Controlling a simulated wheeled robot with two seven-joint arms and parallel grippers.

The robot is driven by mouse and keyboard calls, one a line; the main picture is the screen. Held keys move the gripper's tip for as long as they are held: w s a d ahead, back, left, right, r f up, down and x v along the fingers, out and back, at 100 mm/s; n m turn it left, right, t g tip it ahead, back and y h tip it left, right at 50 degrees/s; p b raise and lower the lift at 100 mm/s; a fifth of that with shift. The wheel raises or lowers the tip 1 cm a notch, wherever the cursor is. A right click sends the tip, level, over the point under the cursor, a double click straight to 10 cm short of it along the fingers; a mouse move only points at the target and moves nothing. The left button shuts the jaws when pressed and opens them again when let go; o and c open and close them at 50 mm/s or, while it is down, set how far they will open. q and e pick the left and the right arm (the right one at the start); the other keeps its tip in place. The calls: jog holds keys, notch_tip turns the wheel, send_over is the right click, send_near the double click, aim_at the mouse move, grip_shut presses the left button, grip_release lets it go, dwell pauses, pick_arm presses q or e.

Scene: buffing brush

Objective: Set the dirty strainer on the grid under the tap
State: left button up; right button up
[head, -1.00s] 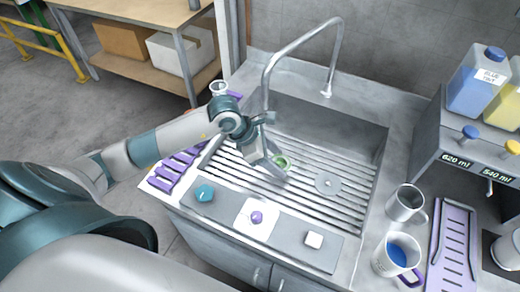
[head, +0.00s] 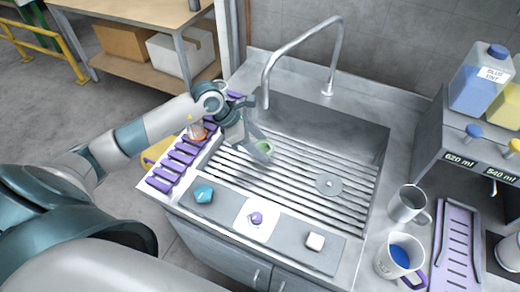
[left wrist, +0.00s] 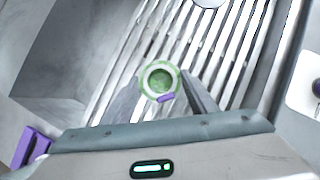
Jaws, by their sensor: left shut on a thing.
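The strainer (head: 265,147) is a small round piece with a green rim. The left wrist view shows its green inside (left wrist: 159,80) and a small purple tab (left wrist: 166,98). My left gripper (head: 258,151) is shut on it, over the left part of the sink. The grid (head: 300,190) of metal bars lies below it; I cannot tell whether they touch. The tap (head: 266,95) arches over the sink, its spout end behind and above the strainer. My right gripper is not in view.
A round metal disc (head: 329,184) lies on the grid. A purple rack (head: 172,172) lines the sink's left edge. A front panel holds a teal piece (head: 203,194), a purple knob (head: 256,218) and a white block (head: 315,241). Two mugs (head: 408,205) (head: 400,256) stand at right.

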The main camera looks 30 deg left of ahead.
pick_arm(q)
jog(key=shift+f, duration=1.15)
jog(key=shift+b, duration=0.3)
jog(key=shift+f, duration=0.1)
jog(key=o, duration=1)
jog(key=shift+s+a+r, duration=0.15)
jog(key=shift+a+r, duration=0.15)
jog(key=shift+r, duration=0.25)
jog(key=shift+b+v, duration=1.8)
jog(key=shift+v, duration=3.7)
